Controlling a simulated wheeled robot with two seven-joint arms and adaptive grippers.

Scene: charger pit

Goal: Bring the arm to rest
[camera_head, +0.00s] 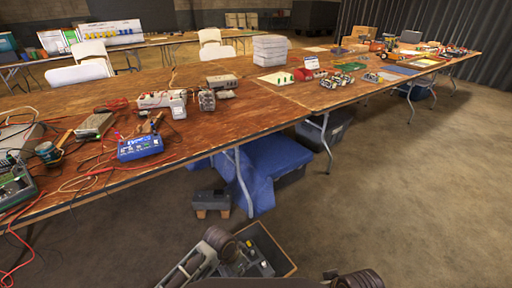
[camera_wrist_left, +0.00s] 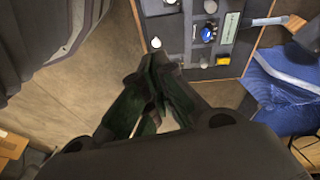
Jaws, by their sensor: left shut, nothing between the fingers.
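My left gripper (camera_wrist_left: 155,62) is shut and empty in the wrist view, its dark fingers meeting at the tips. The fingertips are beside the lower left edge of an open tray with dark foam (camera_wrist_left: 168,30), as the picture lies; I cannot tell the height between them. In the head view, part of my left arm (camera_head: 200,257) shows at the bottom, with the fingertips hard to make out. My right gripper is not seen.
A long wooden table (camera_head: 235,119) with electronics, cables and tools runs across the head view. Below it are a blue cloth-covered box (camera_head: 272,158) and a small dark device (camera_head: 211,199). The open tray (camera_head: 281,254) is at the bottom. Concrete floor to the right is free.

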